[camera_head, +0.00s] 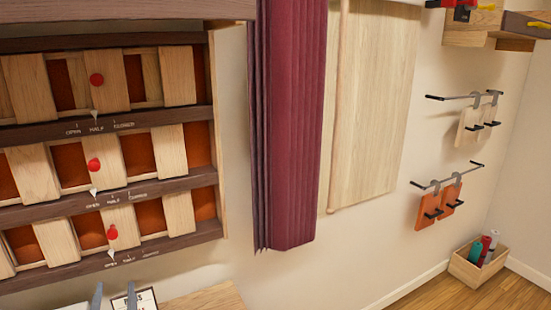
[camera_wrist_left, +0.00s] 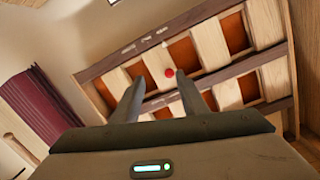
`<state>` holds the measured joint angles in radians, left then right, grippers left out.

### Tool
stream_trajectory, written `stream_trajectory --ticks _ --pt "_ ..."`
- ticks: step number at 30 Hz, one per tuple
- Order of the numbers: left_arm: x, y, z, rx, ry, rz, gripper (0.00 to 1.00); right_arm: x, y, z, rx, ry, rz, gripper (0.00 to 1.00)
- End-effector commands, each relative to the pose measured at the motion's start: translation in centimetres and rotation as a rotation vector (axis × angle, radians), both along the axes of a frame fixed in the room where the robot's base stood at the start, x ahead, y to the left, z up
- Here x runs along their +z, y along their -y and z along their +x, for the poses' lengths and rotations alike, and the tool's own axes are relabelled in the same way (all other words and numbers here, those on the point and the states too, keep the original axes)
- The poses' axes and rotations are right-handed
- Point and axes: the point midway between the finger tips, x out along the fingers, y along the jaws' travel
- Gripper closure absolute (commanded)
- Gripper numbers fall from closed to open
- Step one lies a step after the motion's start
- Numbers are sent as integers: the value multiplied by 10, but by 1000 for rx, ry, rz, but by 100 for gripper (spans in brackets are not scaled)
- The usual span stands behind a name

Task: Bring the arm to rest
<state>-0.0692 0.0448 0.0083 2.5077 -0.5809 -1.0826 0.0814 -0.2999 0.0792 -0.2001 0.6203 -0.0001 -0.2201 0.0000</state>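My left gripper (camera_head: 114,297) shows only as two grey fingertips at the bottom edge of the head view, below the wooden rack. In the left wrist view its fingers (camera_wrist_left: 160,76) stand apart with nothing between them. A red knob (camera_wrist_left: 169,72) appears beyond the fingertips; contact is not visible. The rack has three rows of sliding slats, with a top knob (camera_head: 96,80), a middle knob (camera_head: 94,165) and a bottom knob (camera_head: 112,232). The top pointer sits near HALF; the middle and bottom pointers sit near OPEN. My right gripper is not in view.
A maroon curtain (camera_head: 288,130) hangs right of the rack, beside a pale wooden panel (camera_head: 374,100). Wall rails hold pale tags (camera_head: 474,125) and orange tags (camera_head: 437,204). A wooden box (camera_head: 477,266) with bottles stands on the floor. A wooden surface (camera_head: 208,298) and card (camera_head: 145,299) lie low.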

Motion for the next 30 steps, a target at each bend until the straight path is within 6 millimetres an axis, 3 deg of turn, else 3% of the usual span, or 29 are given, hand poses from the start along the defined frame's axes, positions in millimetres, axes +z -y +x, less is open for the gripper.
stream_trajectory --ticks 5,8,12,15,21,28,30 --pt "-76 22 -22 -72 -202 -83 60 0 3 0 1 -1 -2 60" --pt "-128 40 -47 -123 -351 -143 60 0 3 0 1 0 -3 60" --pt "-196 70 -96 -196 -570 -233 60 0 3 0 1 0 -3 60" --pt "-233 89 -133 -242 -709 -286 60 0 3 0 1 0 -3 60" --pt "-278 117 -197 -310 -913 -366 60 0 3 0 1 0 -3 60" --pt "-308 141 -260 -370 -1096 -436 60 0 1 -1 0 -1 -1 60" --pt "-325 142 -257 -371 -1108 -439 60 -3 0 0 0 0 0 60"
